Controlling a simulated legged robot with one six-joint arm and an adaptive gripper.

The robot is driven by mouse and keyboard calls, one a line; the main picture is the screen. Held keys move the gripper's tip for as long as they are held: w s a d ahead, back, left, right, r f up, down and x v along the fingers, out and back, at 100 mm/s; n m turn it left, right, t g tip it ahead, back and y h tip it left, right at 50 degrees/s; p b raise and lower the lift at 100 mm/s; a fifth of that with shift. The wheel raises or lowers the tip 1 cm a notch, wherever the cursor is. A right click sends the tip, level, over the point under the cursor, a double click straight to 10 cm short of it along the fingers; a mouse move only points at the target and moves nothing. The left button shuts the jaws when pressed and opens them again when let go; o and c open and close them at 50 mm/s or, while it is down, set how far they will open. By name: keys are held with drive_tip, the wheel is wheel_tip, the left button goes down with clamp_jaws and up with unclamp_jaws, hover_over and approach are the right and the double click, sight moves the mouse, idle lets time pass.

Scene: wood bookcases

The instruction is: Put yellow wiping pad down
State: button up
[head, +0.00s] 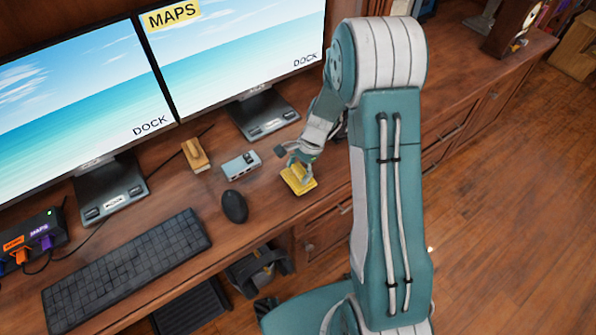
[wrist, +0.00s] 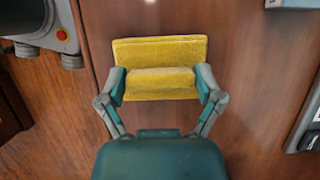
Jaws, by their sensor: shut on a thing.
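The yellow wiping pad (head: 298,179) is at the desk's front edge area in the head view, right of the mouse. In the wrist view the pad (wrist: 160,52) is a flat yellow slab with a raised grip bar across it. My gripper (wrist: 160,84) has its two fingers closed on the ends of that bar. In the head view my gripper (head: 298,168) reaches down to the pad from above. I cannot tell whether the pad touches the desk top (head: 262,205) or is held just above it.
A black mouse (head: 234,206), a grey box (head: 241,165) and a wooden block-like item (head: 195,155) lie left of the pad. A keyboard (head: 127,268) is further left. Two monitors (head: 235,50) stand behind. Some bare desk lies around the pad.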

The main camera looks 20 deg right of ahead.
drive_tip(key=shift+a+f, duration=0.15)
drive_tip(key=shift+f, duration=0.1)
drive_tip(key=shift+f, duration=0.1)
drive_tip(key=o, duration=0.8)
drive_tip(key=shift+c, duration=0.2)
